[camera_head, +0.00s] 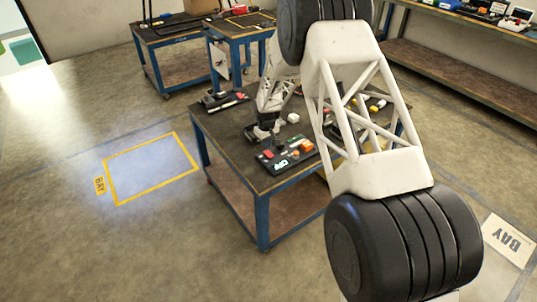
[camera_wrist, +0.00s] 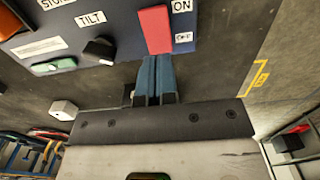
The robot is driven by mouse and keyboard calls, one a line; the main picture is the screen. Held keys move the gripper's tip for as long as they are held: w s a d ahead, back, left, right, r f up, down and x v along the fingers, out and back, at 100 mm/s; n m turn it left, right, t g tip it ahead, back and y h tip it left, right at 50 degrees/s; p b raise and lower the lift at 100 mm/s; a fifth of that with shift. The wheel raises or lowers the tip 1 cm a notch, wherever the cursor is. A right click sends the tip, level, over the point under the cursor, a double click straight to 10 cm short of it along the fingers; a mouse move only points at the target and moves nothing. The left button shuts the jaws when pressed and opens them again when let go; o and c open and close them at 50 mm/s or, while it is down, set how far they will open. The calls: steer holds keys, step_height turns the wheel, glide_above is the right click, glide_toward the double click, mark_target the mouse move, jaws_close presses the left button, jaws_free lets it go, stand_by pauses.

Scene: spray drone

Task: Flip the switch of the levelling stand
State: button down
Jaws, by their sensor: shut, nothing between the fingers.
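The levelling stand's dark blue-grey panel (camera_wrist: 125,35) shows at the top of the wrist view, with TILT, ON and OFF labels. Its red switch (camera_wrist: 154,29) lies beside the ON and OFF labels; which way it is set I cannot tell. My gripper (camera_wrist: 156,62) is shut and empty, its blue fingertips right at the switch's near end. Whether they touch it I cannot tell. In the head view, what looks like the same panel (camera_head: 283,165) sits near the table's front corner, with a red part (camera_head: 268,154) on it. My gripper (camera_head: 263,138) is just behind it there.
A black knob (camera_wrist: 98,50) and a green part (camera_wrist: 54,65) are on the panel near the switch. A white block (camera_wrist: 64,108) lies on the worktable (camera_head: 233,135). Another black unit (camera_head: 223,101) stands at the table's back left.

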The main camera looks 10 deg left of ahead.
mark_target(267, 152)
steer(key=shift+r, duration=2.1)
steer(key=shift+d+r, duration=0.1)
steer(key=shift+r, duration=0.1)
steer(key=s+d+r+m, duration=0.1)
steer(key=s+d+r, duration=0.55)
steer(key=r, duration=0.35)
steer(key=s+d+r+m+t, duration=0.1)
steer(key=s+d+r+m, duration=0.1)
steer(key=s+d+r, duration=0.55)
steer(key=s+d+r+m, duration=0.1)
steer(key=s+d+r, duration=0.5)
steer(key=r, duration=0.6)
steer(key=s+d+r+m, duration=0.1)
steer(key=s+d, duration=0.4)
steer(key=s, duration=0.7)
steer(key=s+d+r+m+t, duration=0.1)
steer(key=s+d, duration=0.4)
steer(key=s, duration=0.6)
steer(key=s+d+r+m, duration=0.3)
steer(key=s+d+r, duration=0.2)
steer(key=s, duration=0.7)
steer(key=shift+s+d+t, duration=0.3)
steer(key=shift+d, duration=0.05)
